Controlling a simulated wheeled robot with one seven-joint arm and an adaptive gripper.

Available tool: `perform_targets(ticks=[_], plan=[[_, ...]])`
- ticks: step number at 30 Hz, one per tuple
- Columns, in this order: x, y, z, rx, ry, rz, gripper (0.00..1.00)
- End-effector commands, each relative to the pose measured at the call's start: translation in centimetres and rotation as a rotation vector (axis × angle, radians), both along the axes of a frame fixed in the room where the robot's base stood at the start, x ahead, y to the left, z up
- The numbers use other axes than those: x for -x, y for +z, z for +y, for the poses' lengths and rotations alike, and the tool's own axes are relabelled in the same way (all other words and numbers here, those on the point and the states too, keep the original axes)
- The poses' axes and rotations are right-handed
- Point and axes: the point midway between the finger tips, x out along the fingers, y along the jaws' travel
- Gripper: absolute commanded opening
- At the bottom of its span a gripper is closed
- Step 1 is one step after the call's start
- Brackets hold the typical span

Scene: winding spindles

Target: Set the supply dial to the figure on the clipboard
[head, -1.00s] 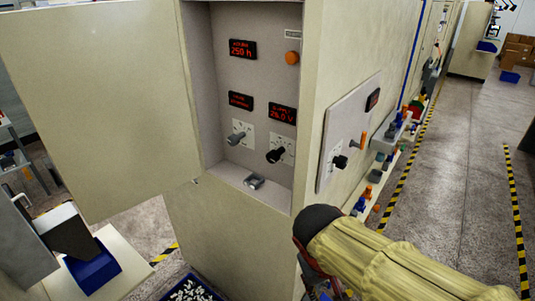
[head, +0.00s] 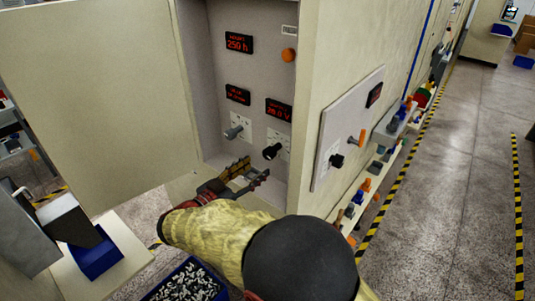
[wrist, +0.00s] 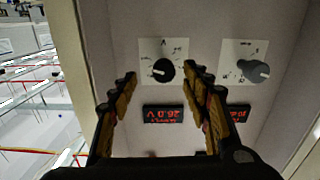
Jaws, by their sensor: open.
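The black supply dial (head: 271,152) sits on the back wall of the open cabinet, under a red display (head: 278,110) that seems to read 26.0 V. In the wrist view, which shows the panel upside down, the dial (wrist: 163,71) appears between my fingertips, with the display (wrist: 170,114) below it. My gripper (head: 248,173) is open and empty, at the cabinet opening, below the dial in the head view. It also shows in the wrist view (wrist: 160,77), its fingers spread and apart from the dial. I cannot make out a clipboard.
A grey knob (head: 233,132) is left of the dial. A 250 h display (head: 239,43) and an orange button (head: 289,55) are above. The cabinet door (head: 95,110) stands open at left. A side panel (head: 345,130) has another black knob. A bin of small parts (head: 188,283) is below.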

Motion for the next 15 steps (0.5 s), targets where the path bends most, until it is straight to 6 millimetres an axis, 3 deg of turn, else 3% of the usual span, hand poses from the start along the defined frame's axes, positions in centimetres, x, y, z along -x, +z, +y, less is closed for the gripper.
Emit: perform_targets(ticks=[6, 15], plan=[[-0.9, 1.1, 0.1, -0.056, 0.009, -0.098, 0.48], [-4.4, 1.2, -2.7, -0.057, 0.006, -0.097, 0.48]])
